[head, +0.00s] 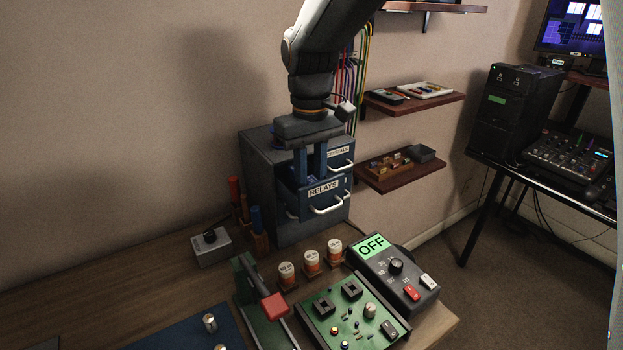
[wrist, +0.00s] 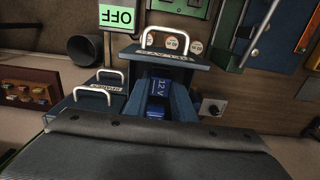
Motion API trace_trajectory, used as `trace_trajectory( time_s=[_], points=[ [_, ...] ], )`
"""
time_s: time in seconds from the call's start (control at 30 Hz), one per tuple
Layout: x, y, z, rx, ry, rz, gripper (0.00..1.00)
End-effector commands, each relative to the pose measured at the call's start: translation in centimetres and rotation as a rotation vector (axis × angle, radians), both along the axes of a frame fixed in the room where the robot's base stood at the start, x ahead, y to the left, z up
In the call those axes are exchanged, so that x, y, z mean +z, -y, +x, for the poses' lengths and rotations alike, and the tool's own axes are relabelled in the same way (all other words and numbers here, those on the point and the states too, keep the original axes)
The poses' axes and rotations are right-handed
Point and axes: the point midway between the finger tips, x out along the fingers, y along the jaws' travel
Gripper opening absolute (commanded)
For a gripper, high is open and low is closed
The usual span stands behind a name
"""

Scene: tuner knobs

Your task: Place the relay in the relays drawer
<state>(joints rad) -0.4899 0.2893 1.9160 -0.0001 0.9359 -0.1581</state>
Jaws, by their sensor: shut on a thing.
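The relays drawer (head: 324,189) is pulled out of the blue-grey cabinet, with a white handle and a RELAYS label on its front. It also shows in the wrist view (wrist: 155,56). My gripper (head: 311,178) points down over the open drawer, with its fingertips behind the drawer front. In the wrist view my gripper (wrist: 158,95) is shut on a blue relay (wrist: 160,84) marked 12 V, between the two fingers. The relay's lower end and the drawer floor are mostly hidden, so I cannot tell whether it touches the bottom.
Another drawer (head: 341,158) with a white handle is just above and behind, its label partly hidden by my gripper. Screwdrivers (head: 256,225) stand beside the cabinet (head: 262,190). Several orange-and-white cans (head: 311,262), a tester reading OFF (head: 393,268) and a green board (head: 350,312) stand in front.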

Motion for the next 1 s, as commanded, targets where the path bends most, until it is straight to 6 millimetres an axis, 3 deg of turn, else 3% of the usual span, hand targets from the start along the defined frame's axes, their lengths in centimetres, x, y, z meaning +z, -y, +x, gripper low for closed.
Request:
trace_trajectory(
  time_s=[0.23, 0.27, 0.37, 0.77, 1.0],
  points=[
    [-0.2, 0.1, 0.0, -0.001, -0.001, -0.001, 0.01],
    [-0.2, 0.1, 0.0, -0.001, 0.000, 0.000, 0.26],
    [-0.2, 0.1, 0.0, -0.002, 0.000, 0.000, 0.41],
    [0.5, 0.1, 0.1, -0.002, 0.001, 0.001, 0.41],
    [4.6, 0.0, 0.2, -0.002, 0.005, 0.002, 0.41]
  ],
)
